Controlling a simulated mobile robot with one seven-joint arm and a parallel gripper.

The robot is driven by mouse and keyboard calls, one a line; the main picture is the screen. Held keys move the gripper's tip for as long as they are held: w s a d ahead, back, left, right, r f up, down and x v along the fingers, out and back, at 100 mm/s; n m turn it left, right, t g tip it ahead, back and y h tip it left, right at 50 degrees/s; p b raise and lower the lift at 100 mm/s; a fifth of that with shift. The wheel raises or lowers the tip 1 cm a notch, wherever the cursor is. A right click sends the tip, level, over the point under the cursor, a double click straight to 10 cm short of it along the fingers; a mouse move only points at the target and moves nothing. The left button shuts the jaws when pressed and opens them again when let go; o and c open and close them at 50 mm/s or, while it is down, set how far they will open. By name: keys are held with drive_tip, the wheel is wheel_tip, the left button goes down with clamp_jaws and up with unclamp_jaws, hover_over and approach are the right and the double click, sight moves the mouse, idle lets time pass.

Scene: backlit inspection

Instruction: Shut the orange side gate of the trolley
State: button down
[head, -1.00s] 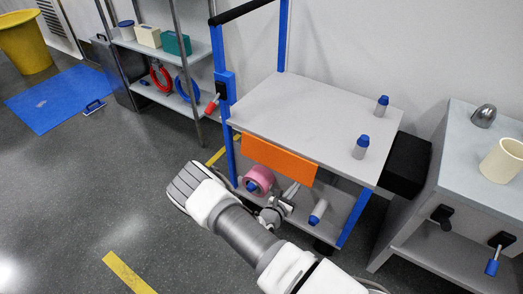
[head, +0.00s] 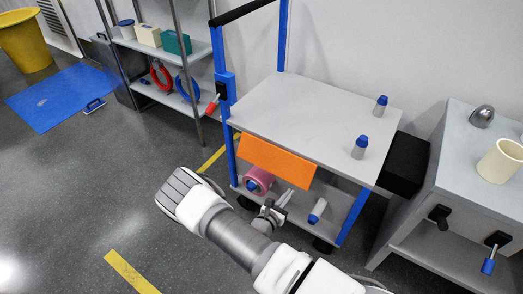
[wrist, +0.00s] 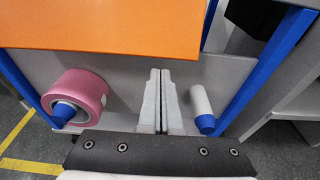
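The trolley has blue posts and a grey top (head: 310,110). Its orange side gate (head: 276,160) hangs along the near edge of the top, its lower edge tilted outward. In the wrist view the gate (wrist: 110,25) fills the upper left, above my fingers. My gripper (head: 286,196) is below the gate's lower edge, in front of the lower shelf. In the wrist view my gripper (wrist: 160,75) has its two fingers side by side with only a thin line between them, holding nothing. Whether the fingertips touch the gate cannot be told.
On the lower shelf are a pink roll (wrist: 80,97) left of my fingers and a white bottle with a blue cap (wrist: 201,105) to the right. Two blue-capped bottles (head: 360,147) stand on top. A grey cabinet (head: 460,170) is at right.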

drive_tip(key=s+a+f, duration=0.1)
drive_tip(key=s+a, duration=0.3)
drive_tip(key=s, duration=0.1)
drive_tip(key=shift+s+f, duration=0.3)
drive_tip(key=shift+s, duration=0.05)
idle(0.3)
drive_tip(key=s+d+r+m+g, duration=0.1)
drive_tip(key=d+r+m+g, duration=0.1)
drive_tip(key=r+m+g, duration=0.5)
drive_tip(key=s+d+r+m+h, duration=0.1)
drive_tip(key=d+r+m, duration=0.25)
drive_tip(key=r, duration=0.65)
drive_tip(key=s+d+r+m+g, duration=0.1)
drive_tip(key=r+m+g, duration=0.4)
drive_tip(key=r, duration=0.4)
drive_tip(key=s+r+m+t+y, duration=0.2)
drive_tip(key=s+r+m+y, duration=0.3)
drive_tip(key=s+r+m, duration=0.45)
drive_tip(key=s+r+m+t+y, duration=0.35)
drive_tip(key=s+r+y, duration=0.2)
drive_tip(key=r, duration=0.65)
wheel_tip(320, 180, up, 20)
drive_tip(key=s+p, duration=0.1)
drive_tip(key=p, duration=1.8)
drive_tip(key=shift+a+g+p, duration=0.35)
drive_tip(key=shift+a+p, duration=0.05)
